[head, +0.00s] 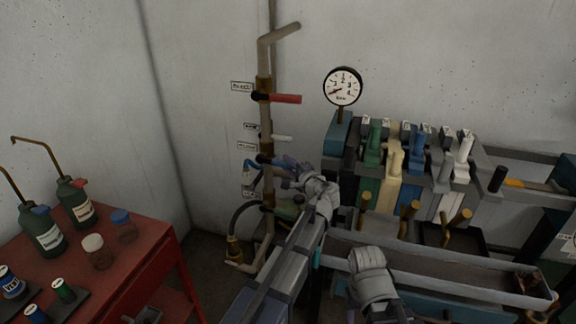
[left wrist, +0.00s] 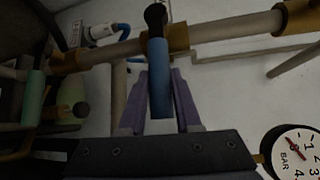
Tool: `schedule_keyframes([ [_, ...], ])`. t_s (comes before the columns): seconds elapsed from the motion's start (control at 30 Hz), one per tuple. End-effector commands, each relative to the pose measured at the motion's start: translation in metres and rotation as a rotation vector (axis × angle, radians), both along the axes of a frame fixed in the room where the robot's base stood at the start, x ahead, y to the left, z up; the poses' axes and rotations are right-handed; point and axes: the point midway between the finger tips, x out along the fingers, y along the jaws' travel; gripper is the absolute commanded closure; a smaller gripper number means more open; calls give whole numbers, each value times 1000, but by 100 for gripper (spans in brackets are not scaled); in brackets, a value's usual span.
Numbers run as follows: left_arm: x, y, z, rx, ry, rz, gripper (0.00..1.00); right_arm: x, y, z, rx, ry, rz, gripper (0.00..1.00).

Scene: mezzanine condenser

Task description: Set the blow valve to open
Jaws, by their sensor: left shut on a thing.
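A pipe (head: 267,130) stands upright against the wall with several lever valves and small label plates, whose writing is too small to read, so I cannot tell which is the blow valve. My left gripper (head: 277,163) is at a blue lever (head: 264,160) on this pipe. In the left wrist view the purple fingers (left wrist: 160,100) are shut around the blue lever (left wrist: 159,75), which hangs from a black pivot beside a brass fitting (left wrist: 178,38). The lever stands across the pipe there. My right gripper is not in view.
Above are a red lever (head: 286,99) and a white lever (head: 281,138). A pressure gauge (head: 343,86) and a bank of coloured levers (head: 395,165) stand to the right. A red table (head: 140,262) with bottles is at left.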

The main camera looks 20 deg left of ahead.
Motion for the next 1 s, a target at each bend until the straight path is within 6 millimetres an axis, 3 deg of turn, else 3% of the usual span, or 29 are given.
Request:
schedule_keyframes([
  [0.67, 0, 0, 2, -8, 1, 1, 100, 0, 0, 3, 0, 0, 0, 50],
  [0.87, 0, 0, 13, -70, 2, 1, 100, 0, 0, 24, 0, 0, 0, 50],
  [1.0, 0, 2, 27, -165, 5, 2, 100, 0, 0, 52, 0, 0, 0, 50],
])
